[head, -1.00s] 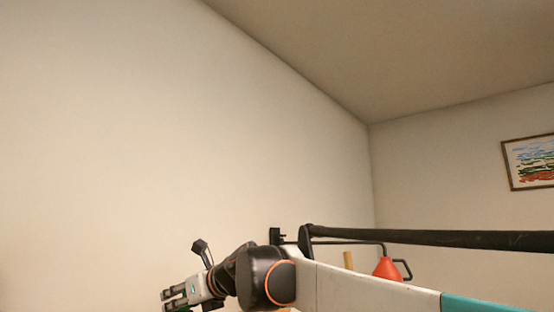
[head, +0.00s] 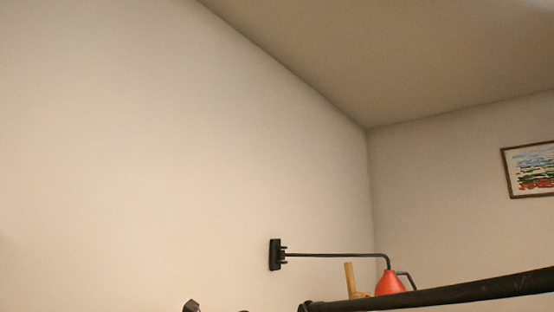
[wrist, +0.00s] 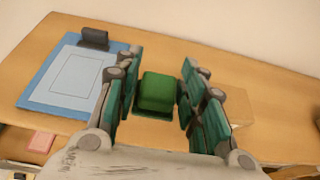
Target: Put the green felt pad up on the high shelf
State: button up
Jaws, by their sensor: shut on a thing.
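The green felt pad (wrist: 157,93) is a thick dark green block in the middle of the wrist view. My gripper (wrist: 158,98) is shut on it, with a teal-padded finger on either side. The pad and fingers are over the wooden table (wrist: 185,40); its exact height above the table is hard to tell. In the head view the fingers and the pad are out of sight below the bottom edge. I cannot make out the high shelf in either view.
A blue board (wrist: 72,80) with a black block (wrist: 94,39) lies left on the table. A pink piece (wrist: 41,142) is at lower left. A faint clear item (wrist: 232,103) is at right. A red lamp (head: 390,284) hangs from a wall arm beside a wooden piece (head: 350,280).

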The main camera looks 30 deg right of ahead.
jog(key=shift+s+a+f+p, duration=0.1)
jog(key=shift+f+p, duration=0.2)
jog(key=shift+f, duration=2.7)
jog(key=shift+f, duration=0.1)
jog(key=o, duration=0.9)
jog(key=shift+c, duration=0.2)
jog(key=shift+r, duration=0.2)
